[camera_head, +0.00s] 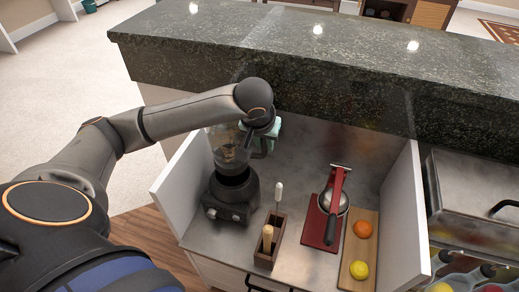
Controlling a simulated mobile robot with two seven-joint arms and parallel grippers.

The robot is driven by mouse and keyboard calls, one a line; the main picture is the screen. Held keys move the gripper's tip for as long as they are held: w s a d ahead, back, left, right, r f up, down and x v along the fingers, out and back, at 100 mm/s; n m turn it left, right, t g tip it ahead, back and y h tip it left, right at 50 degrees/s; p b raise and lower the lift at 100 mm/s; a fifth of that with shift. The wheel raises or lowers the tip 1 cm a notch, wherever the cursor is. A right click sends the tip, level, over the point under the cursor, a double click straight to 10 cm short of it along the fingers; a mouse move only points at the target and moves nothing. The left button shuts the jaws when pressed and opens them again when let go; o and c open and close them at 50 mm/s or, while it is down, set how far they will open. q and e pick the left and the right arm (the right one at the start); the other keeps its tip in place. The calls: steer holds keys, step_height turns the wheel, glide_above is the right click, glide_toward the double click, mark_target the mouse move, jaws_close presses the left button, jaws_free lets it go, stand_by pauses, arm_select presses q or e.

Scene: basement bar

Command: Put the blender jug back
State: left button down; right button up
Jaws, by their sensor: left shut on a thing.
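The blender jug (226,148) is clear with a dark lower collar, and is upright over the black blender base (229,204) in the left part of the counter bay. I cannot tell whether the collar is fully seated on the base or slightly above it. My left gripper (266,136) reaches over from the left and is shut on the jug's handle, on the jug's right side. The arm's wrist hides the top of the jug. My right gripper is not in view.
A wooden holder (267,254) with tools stands right of the base. A red press (325,216) and a board (360,246) with an orange (362,229) and lemon (359,270) are further right. White side panels and the raised stone counter (330,60) enclose the bay.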

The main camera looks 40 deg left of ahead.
mark_target(264, 155)
arm_select(q)
step_height(264, 155, down, 5)
steer(key=shift+r+b, duration=0.2)
steer(key=shift+b, duration=0.15)
steer(key=shift+f, duration=0.3)
steer(key=c, duration=0.8)
jaws_free()
steer(key=shift+f, duration=0.1)
steer(key=p+v, duration=0.2)
steer(key=v, duration=1)
